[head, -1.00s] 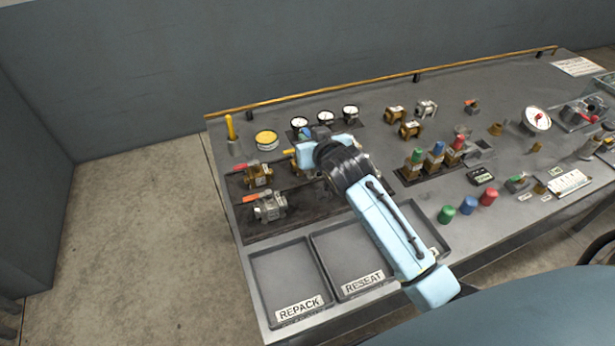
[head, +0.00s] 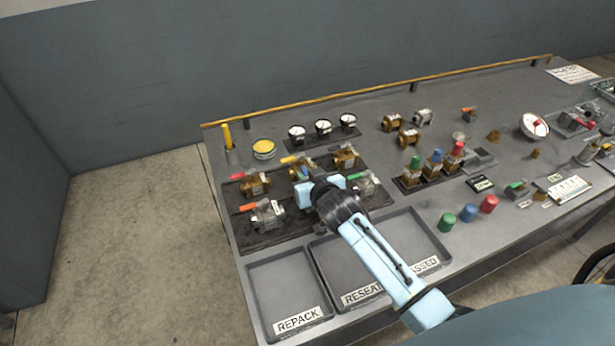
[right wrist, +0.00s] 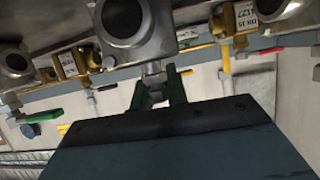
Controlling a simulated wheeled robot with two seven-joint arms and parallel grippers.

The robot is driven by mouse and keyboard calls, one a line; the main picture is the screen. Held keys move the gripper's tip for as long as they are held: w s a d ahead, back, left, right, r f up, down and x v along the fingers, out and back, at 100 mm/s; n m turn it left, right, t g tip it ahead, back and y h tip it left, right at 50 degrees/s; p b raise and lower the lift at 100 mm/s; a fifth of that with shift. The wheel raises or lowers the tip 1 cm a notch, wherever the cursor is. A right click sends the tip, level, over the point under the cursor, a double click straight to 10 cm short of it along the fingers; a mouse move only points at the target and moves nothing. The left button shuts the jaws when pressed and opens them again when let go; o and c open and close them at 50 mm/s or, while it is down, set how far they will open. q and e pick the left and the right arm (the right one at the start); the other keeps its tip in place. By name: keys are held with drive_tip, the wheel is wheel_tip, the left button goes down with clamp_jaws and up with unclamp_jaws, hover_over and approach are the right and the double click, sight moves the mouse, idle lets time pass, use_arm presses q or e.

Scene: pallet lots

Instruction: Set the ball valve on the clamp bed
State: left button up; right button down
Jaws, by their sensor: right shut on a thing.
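My right gripper (head: 318,188) is over the front row of valves on a dark mat (head: 262,241). In the right wrist view its dark green fingers (right wrist: 156,88) are shut on the narrow stem of a steel ball valve (right wrist: 126,22). The head view hides most of this valve behind the gripper. Other valves stand around it: a steel one with an orange handle (head: 267,217), a steel one with a green handle (head: 366,186), and brass ones (head: 255,186) behind. I cannot tell the clamp bed for sure; a grey fixture with a red handle (head: 578,119) is at the far right.
Trays marked REPACK (head: 277,264) and RESEAT (head: 331,255) lie in front of the mat, with another tray beside them. Gauges (head: 323,127), a yellow-lidded tin (head: 263,149) and a yellow upright stick (head: 227,138) stand behind. Coloured caps (head: 468,213) stand to the right.

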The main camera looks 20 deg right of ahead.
drive_tip(key=c, duration=1.8)
unclamp_jaws()
drive_tip(key=shift+f, duration=0.15)
drive_tip(key=o, duration=0.4)
